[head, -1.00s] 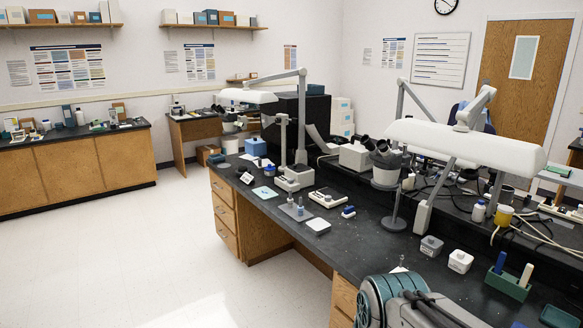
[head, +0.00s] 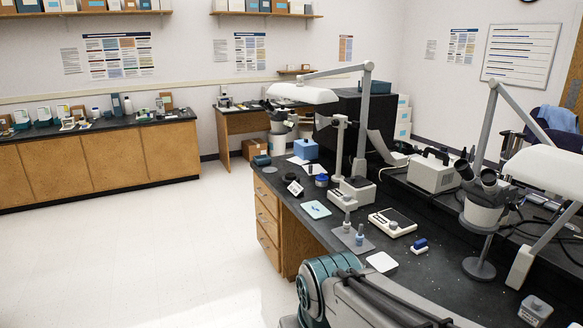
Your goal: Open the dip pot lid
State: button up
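I cannot tell for sure which thing is the dip pot. My gripper is not in view; only my teal and grey arm parts show at the bottom.
The black bench (head: 430,268) holds a microscope (head: 483,210), a white lamp (head: 303,93), a blue box (head: 306,149), a grey plate with bottles (head: 352,240) and a white pad (head: 382,262). Open floor (head: 130,250) lies to the left.

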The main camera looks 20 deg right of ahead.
aim_at(357, 181)
jog(key=i, duration=1.55)
jog(key=z, duration=0.65)
jog(key=i, duration=0.8)
jog(key=z, duration=0.3)
